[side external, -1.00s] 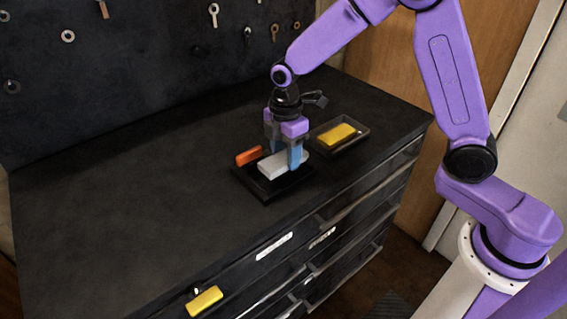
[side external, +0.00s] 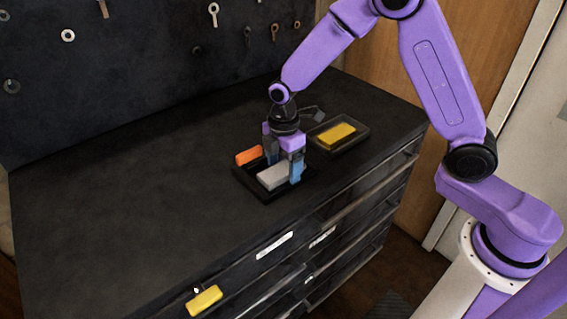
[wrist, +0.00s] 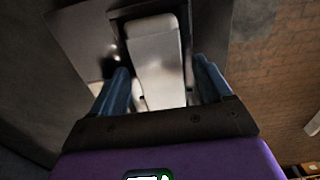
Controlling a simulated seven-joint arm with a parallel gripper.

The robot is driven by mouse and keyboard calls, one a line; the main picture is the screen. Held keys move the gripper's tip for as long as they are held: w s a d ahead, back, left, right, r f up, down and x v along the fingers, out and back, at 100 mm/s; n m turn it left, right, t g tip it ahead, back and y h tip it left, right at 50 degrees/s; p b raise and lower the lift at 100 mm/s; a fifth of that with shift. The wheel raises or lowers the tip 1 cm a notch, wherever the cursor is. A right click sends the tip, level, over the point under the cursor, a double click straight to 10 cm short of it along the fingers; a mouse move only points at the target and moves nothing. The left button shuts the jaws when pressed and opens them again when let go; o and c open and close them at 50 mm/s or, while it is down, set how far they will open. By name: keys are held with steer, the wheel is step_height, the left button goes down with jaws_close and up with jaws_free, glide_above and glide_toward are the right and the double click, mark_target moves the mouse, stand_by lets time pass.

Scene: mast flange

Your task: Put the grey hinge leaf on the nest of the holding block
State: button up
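The grey hinge leaf (side external: 273,177) is a light grey bar lying low in a black, low-walled block (side external: 264,196) on the cabinet top, which I take to be the holding block. An orange piece (side external: 249,156) stands at its far left side. My gripper (side external: 284,172) points down around the leaf at its right end. In the wrist view, the leaf (wrist: 158,65) lies between my two blue fingertips (wrist: 162,85), with narrow gaps seen on both sides, so the gripper looks open. The leaf's underside and the nest beneath it are hidden.
A dark tray (side external: 357,142) with a yellow piece (side external: 336,134) stands close behind and right of my gripper. The left of the cabinet top (side external: 120,200) is clear. A board with hanging parts rises behind.

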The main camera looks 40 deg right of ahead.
mark_target(283, 168)
step_height(283, 168, up, 12)
steer(key=s+d+m, duration=0.2)
steer(key=s+d, duration=0.2)
steer(key=s, duration=1.1)
steer(key=s+d+m, duration=0.3)
steer(key=s+d, duration=0.2)
steer(key=s, duration=0.9)
steer(key=shift+s+d, duration=0.2)
steer(key=shift+s, duration=0.15)
